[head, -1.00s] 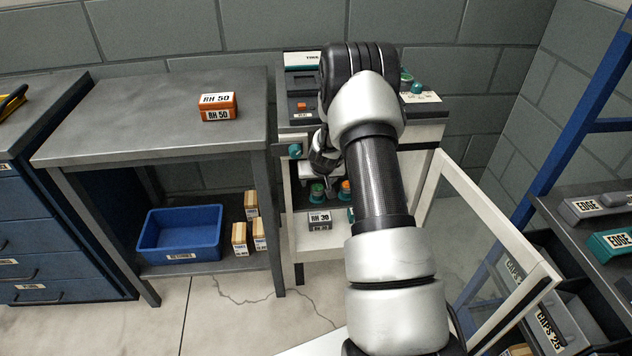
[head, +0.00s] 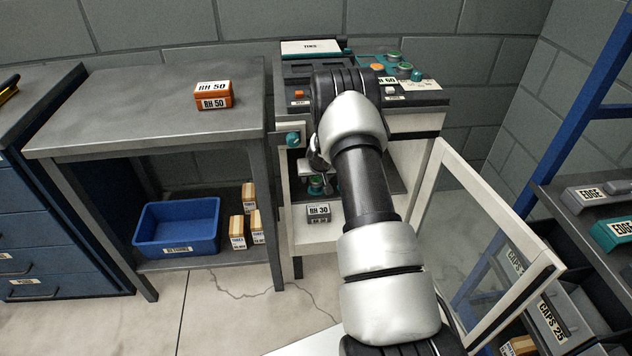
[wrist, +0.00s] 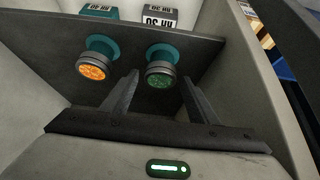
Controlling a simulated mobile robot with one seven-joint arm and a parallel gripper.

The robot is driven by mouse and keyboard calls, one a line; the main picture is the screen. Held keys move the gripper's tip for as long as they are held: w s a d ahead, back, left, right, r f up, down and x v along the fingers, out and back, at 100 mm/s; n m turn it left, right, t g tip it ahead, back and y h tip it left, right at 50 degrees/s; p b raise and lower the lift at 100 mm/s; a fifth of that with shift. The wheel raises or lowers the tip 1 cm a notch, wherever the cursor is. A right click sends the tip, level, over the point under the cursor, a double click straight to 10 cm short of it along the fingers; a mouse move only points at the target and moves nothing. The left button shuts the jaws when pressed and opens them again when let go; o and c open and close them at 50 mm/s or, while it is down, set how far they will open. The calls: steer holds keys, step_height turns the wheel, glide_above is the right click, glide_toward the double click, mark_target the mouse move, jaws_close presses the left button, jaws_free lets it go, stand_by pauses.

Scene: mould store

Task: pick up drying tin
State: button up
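Two small round tins with teal bodies and grey rims stand in the open white cabinet (head: 297,227). One tin has a green face (wrist: 159,78) and the other tin has an orange face (wrist: 92,69). In the wrist view the green-faced tin is just ahead of the gap between my fingers, and the orange-faced tin is left of them. My gripper (wrist: 158,88) is open and empty. In the head view the green-faced tin (head: 316,188) shows below my gripper, partly hidden; my arm hides the orange-faced one.
A grey RH 30 box (head: 318,213) sits in the cabinet near the tins. The cabinet's glazed door (head: 490,225) stands open at right. A bench (head: 130,105) with an orange RH 50 box (head: 213,96) is left. A blue bin (head: 178,228) sits below.

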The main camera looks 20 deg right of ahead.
steer(key=c, duration=0.8)
steer(key=shift+r+p, duration=0.35)
steer(key=shift+r, duration=0.1)
steer(key=shift+c, duration=0.2)
steer(key=s+a+p, duration=0.1)
steer(key=s+a, duration=0.1)
steer(key=s, duration=0.6)
steer(key=s+a+p, duration=0.1)
steer(key=s+a, duration=0.2)
steer(key=s, duration=0.6)
steer(key=shift+s+f+p, duration=0.15)
steer(key=shift+s+p, duration=0.05)
steer(key=shift+p, duration=0.1)
